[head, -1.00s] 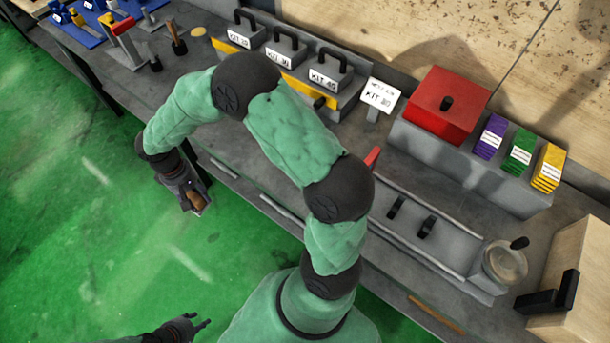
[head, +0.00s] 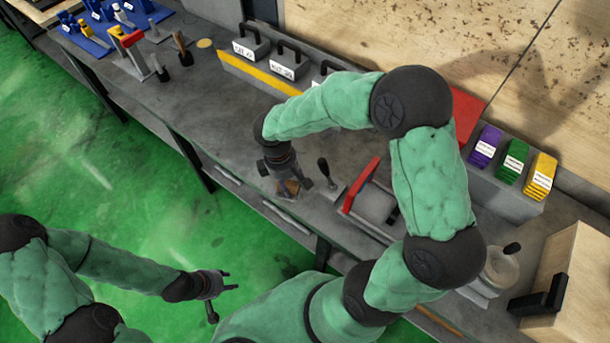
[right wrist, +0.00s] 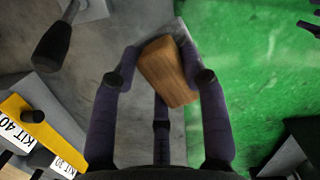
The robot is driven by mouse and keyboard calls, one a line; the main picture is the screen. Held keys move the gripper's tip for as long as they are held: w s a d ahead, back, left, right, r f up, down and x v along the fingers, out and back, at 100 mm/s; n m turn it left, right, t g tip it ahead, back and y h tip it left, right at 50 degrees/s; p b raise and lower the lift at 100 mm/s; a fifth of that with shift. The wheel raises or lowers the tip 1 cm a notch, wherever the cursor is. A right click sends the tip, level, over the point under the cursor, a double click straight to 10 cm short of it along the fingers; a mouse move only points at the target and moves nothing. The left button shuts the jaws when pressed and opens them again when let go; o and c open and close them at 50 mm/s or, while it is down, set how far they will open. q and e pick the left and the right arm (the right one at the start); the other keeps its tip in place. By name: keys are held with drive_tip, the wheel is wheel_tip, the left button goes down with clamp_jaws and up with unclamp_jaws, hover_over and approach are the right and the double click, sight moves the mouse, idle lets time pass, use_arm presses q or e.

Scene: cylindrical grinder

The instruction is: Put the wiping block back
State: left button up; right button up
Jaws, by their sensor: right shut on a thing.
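The wiping block is a brown wooden block (right wrist: 168,72). My right gripper (right wrist: 162,62) is shut on it, with fingers on both sides in the right wrist view. In the head view my right gripper (head: 285,187) points down near the front edge of the grey bench, left of a black-knobbed lever, and the block (head: 289,188) shows small under it. I cannot tell how far the block is above the bench. My left gripper (head: 226,284) is empty over the green floor in front of the bench, with its fingers spread.
A black-knobbed lever (head: 326,172) and a red-edged machine part (head: 362,184) stand close right of my right gripper. Grey kit boxes (head: 288,65) and a yellow strip (head: 258,72) are behind. Purple, green and yellow packs (head: 514,160) stand at right. The bench left of my right gripper is mostly clear.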

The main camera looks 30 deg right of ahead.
drive_tip(key=w+d+f, duration=0.2)
drive_tip(key=w+d+f+b, duration=0.1)
drive_tip(key=w+d+f, duration=0.1)
drive_tip(key=d+f, duration=0.1)
drive_tip(key=w+d+f, duration=0.1)
drive_tip(key=d+f, duration=0.1)
drive_tip(key=d, duration=0.1)
drive_tip(key=shift+w+f+b, duration=0.3)
drive_tip(key=shift+w, duration=0.1)
drive_tip(key=shift+w+d+f, duration=0.15)
drive_tip(key=shift+d+f, duration=0.1)
drive_tip(key=shift+f, duration=0.2)
drive_tip(key=shift+w+f+b, duration=0.1)
drive_tip(key=shift+f+b, duration=0.4)
drive_tip(key=shift+f, duration=1.05)
drive_tip(key=shift+f, duration=0.1)
drive_tip(key=o, duration=1)
